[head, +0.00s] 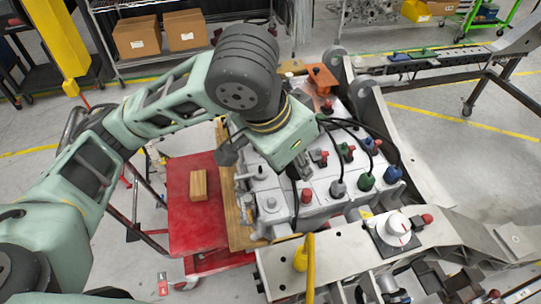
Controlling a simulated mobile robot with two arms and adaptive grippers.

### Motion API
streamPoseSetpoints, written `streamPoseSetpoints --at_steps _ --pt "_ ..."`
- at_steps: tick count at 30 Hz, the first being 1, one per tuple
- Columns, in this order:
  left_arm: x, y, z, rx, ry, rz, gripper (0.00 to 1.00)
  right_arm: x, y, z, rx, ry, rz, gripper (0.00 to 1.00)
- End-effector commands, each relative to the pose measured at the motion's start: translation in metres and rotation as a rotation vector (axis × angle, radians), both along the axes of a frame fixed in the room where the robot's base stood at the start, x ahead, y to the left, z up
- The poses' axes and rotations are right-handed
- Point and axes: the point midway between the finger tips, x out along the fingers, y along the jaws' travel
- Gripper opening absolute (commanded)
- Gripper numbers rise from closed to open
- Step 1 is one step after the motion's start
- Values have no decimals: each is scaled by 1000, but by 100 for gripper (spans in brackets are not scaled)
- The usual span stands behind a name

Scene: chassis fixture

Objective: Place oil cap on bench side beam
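My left arm reaches in from the left over the engine block (325,195). Its wrist hangs above the block's left side and covers part of it. My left gripper (234,160) shows only as small dark parts below the wrist, so its opening is unclear. Several coloured caps stand on the block, among them a blue one (392,174), a green one (366,181) and a red one (306,195). I cannot tell which is the oil cap. My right gripper is out of view.
A white round dial (397,226) is mounted on the near beam. A red cart top (186,218) with a wooden block (198,185) stands left of the engine block. Another beam (432,61) runs at the back right. Black cables loop over the block.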

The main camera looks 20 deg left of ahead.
Motion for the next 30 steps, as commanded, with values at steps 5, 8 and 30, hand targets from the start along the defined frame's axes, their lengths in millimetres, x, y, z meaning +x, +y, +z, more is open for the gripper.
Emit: streamPoseSetpoints --at_steps 5,8,30 --pt "-4 -16 8 0 1 -88 0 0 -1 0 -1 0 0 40" --pt "-3 -21 6 1 3 -127 0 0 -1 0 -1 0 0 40" --pt "30 -52 -32 1 -1 -450 0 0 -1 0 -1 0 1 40"
